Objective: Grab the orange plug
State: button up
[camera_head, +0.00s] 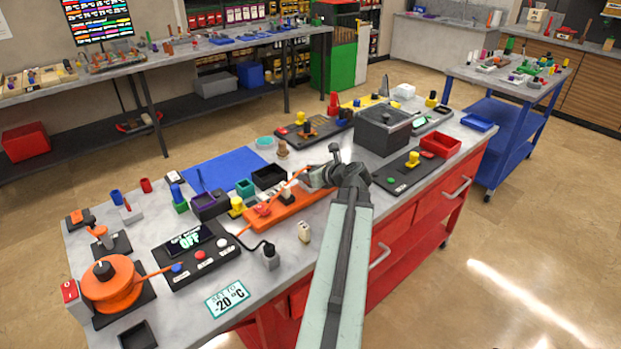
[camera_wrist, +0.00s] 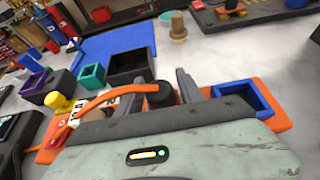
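An orange cable (camera_wrist: 105,100) runs from the left to a dark cylindrical piece (camera_wrist: 160,94), which looks like the cable's plug end; I see no orange on its body. My gripper (camera_wrist: 163,82) has its two grey fingers apart, one on each side of this piece. A narrow gap seems to show at the right finger; contact at the left one is unclear. The lower part of the piece is hidden by my gripper's body. In the head view my gripper (camera_head: 312,180) is low over the right end of an orange base (camera_head: 290,207), where the cable (camera_head: 290,184) ends.
A blue square holder (camera_wrist: 242,98) stands right of my gripper on the orange base. A black open box (camera_head: 269,176), a green cup (camera_head: 245,187) and a yellow knob (camera_head: 237,206) stand close by. A grey box (camera_head: 382,130) and red bin (camera_head: 440,144) stand to the right.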

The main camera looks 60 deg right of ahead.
grip_shut()
notch_tip(320, 180, up, 10)
jog(key=p, duration=1)
